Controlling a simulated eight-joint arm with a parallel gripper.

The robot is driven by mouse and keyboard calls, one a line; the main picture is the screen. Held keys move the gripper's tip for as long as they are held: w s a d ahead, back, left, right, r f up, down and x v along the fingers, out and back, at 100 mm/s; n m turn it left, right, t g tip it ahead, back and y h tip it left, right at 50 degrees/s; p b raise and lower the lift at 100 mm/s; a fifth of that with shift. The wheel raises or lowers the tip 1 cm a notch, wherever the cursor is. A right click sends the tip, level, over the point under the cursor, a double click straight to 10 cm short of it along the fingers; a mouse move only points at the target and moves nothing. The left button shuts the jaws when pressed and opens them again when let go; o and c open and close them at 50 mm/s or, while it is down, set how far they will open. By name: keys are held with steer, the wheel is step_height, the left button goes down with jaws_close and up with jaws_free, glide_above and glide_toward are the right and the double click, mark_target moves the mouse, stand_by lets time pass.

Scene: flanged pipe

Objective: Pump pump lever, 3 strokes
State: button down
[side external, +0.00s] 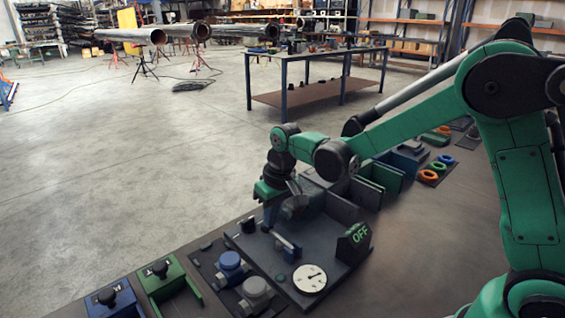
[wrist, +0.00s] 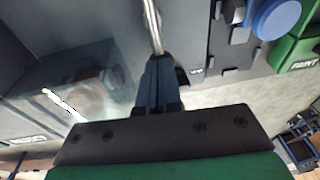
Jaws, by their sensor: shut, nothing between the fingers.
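The pump lever (wrist: 152,22) shows as a thin shiny metal rod in the wrist view, running from the top edge down to my fingertips. My gripper (wrist: 158,60) is shut, and its dark fingers line up with the rod's lower end. I cannot tell whether they touch it. In the side view my gripper (side external: 267,226) points down over the back of the dark panel (side external: 262,262), beside a grey rounded body (side external: 295,207). The lever is hard to make out there. A white dial gauge (side external: 309,279) and a block with a green "OFF" sign (side external: 354,240) stand on the panel.
A blue round knob (side external: 229,260) and a grey round knob (side external: 256,289) sit left of the panel. Green (side external: 168,279) and blue (side external: 112,300) boxes stand further left. Green upright plates (side external: 378,178) and coloured rings (side external: 430,175) lie to the right.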

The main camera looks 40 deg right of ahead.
steer(key=shift+w, duration=0.1)
step_height(320, 180, up, 14)
steer(key=s+d, duration=0.1)
steer(key=shift+s+d, duration=0.15)
steer(key=shift+d, duration=0.1)
steer(key=shift+s, duration=0.1)
stand_by(0.6)
steer(key=s+f+t, duration=0.2)
steer(key=s+t, duration=0.4)
steer(key=s, duration=0.5)
stand_by(0.3)
steer(key=shift+x, duration=5)
steer(key=shift+w+a+f, duration=0.1)
steer(key=shift+w+f, duration=0.5)
steer(key=shift+w, duration=0.2)
steer(key=shift+w+a+f, duration=0.15)
steer(key=shift+w+f, duration=0.45)
steer(key=shift+w, duration=0.2)
